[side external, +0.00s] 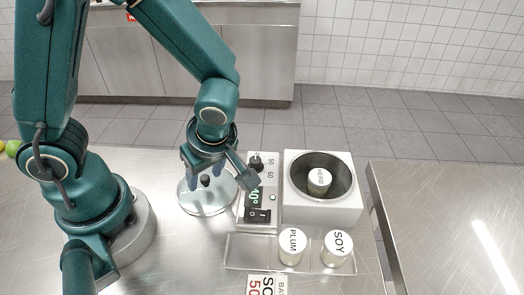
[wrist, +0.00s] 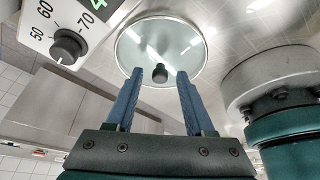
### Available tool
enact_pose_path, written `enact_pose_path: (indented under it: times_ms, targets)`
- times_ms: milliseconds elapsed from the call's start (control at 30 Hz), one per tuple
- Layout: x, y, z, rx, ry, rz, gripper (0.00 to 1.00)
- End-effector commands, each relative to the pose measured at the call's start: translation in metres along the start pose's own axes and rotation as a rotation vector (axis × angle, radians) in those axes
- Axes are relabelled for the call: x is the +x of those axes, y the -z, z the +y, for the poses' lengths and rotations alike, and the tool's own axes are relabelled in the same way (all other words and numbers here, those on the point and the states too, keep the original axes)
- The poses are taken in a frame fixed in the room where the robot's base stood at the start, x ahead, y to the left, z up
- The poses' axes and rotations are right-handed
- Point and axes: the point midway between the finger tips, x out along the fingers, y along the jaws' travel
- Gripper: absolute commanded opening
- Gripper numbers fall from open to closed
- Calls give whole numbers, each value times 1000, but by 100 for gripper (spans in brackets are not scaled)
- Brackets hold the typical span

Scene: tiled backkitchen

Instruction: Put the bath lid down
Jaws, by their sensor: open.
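The bath lid (side external: 207,203), a clear glass disc with a pale rim and a black knob (side external: 205,181), lies flat on the steel table left of the bath's control panel. In the wrist view the lid (wrist: 143,48) is ahead of my gripper (wrist: 160,74), and its knob (wrist: 160,72) shows between the fingertips. My gripper is open, its fingers apart on either side of the knob with gaps visible. The white bath (side external: 320,213) has an uncovered round dark well, with a white-capped jar (side external: 320,178) standing in it.
The control panel (side external: 257,190), with a dial, green display and switch, adjoins the bath. In front, a clear rack (side external: 250,250) holds the PLUM jar (side external: 291,246) and the SOY jar (side external: 337,248). A printed card (side external: 267,286) lies nearer. Another steel surface (side external: 440,220) is at right.

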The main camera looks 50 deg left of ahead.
Motion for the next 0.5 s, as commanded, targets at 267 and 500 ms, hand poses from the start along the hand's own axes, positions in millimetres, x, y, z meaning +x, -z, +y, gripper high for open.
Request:
enact_pose_path:
  times_ms: [267,500]
  targets:
    - [-24,1,2,-2,-9,-2,53]
    - [-74,0,2,0,-8,-5,53]
